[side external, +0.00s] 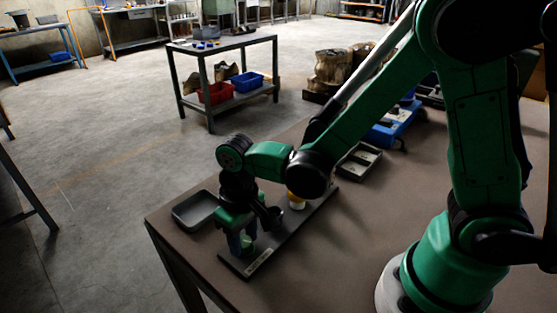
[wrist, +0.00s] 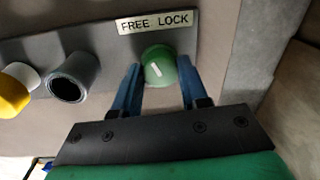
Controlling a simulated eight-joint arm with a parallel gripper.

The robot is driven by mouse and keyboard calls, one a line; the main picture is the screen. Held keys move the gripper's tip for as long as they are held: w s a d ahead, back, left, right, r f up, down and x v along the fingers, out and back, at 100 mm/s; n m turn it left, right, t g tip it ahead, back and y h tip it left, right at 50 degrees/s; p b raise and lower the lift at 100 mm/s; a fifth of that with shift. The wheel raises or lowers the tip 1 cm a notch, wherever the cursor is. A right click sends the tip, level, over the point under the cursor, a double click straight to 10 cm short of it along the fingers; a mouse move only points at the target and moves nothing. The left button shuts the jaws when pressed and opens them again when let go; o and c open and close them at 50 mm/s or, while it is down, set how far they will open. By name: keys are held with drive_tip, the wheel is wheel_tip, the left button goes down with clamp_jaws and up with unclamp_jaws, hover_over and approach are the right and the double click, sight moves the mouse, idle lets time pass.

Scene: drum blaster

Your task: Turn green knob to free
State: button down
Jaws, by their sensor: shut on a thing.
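The round green knob (wrist: 158,66) with a white mark on its face sits on the dark panel below a "FREE LOCK" label (wrist: 155,22) in the wrist view. The white mark is tilted, its top leaning left towards the word FREE. My gripper (wrist: 160,72) is shut on the green knob, with one blue finger on each side. In the side external view my gripper (side external: 240,240) is at the near left end of the panel (side external: 268,250), where the arm hides the knob.
A yellow and white knob (wrist: 15,90) and a dark round socket (wrist: 73,77) stand left of the green knob on the panel. A grey tray (side external: 195,210) lies beside the panel near the table edge. A blue item (side external: 392,125) is farther back.

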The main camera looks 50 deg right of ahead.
sight(244, 239)
drive_tip(key=shift+n, duration=2.3)
drive_tip(key=shift+c, duration=2.3)
unclamp_jaws()
drive_tip(key=shift+r, duration=0.1)
drive_tip(key=shift+r, duration=2.75)
drive_tip(key=shift+w, duration=0.1)
drive_tip(key=shift+d, duration=0.15)
